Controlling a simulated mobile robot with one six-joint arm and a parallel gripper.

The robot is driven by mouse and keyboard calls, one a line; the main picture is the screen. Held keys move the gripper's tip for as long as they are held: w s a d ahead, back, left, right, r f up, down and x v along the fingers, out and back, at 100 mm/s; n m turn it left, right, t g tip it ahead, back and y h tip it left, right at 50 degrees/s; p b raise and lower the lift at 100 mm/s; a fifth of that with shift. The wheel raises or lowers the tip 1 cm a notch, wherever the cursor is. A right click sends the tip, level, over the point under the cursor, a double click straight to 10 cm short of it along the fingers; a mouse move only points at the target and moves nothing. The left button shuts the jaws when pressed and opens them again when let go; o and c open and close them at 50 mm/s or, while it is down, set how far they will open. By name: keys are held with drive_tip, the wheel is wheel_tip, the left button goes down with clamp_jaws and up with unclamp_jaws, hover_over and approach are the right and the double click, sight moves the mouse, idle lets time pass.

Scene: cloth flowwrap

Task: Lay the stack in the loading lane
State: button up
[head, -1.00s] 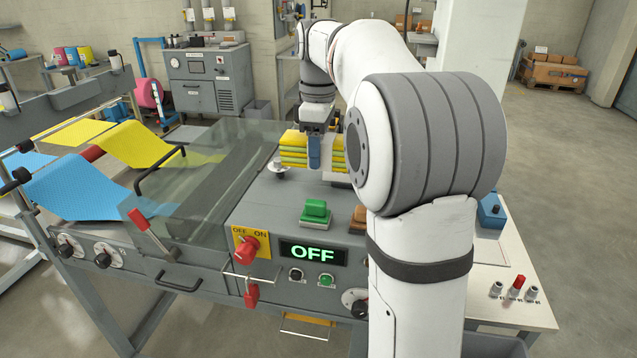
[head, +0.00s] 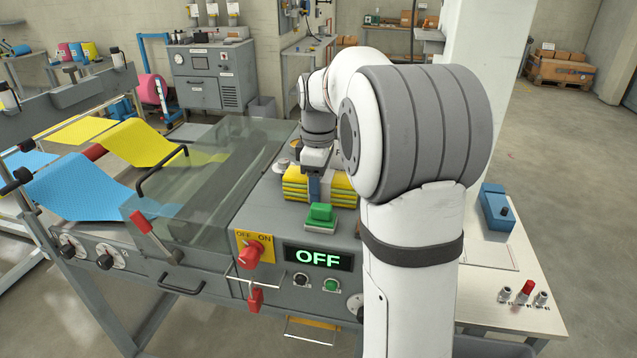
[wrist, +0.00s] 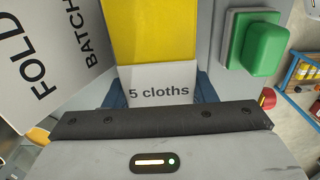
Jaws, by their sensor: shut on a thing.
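The stack (head: 296,188) is a pile of folded yellow cloths with a white band reading "5 cloths" (wrist: 158,90). My gripper (wrist: 160,94) is shut on it, its blue fingers at the two sides of the banded end in the wrist view. In the head view my gripper (head: 314,188) hangs down at the stack, over the grey machine top behind the green button (head: 320,212). My arm hides part of the stack. I cannot tell whether it touches the surface below. No loading lane can be made out clearly.
The green button also stands close right of the stack in the wrist view (wrist: 262,48). A white sign reading "FOLD BATCH" (wrist: 40,60) is at left. A clear cover (head: 205,185) lies left of the stack. The machine's display (head: 318,258) reads OFF.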

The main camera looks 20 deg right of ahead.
drive_tip(key=shift+f, duration=0.1)
drive_tip(key=o, duration=1)
drive_tip(key=shift+c, duration=0.2)
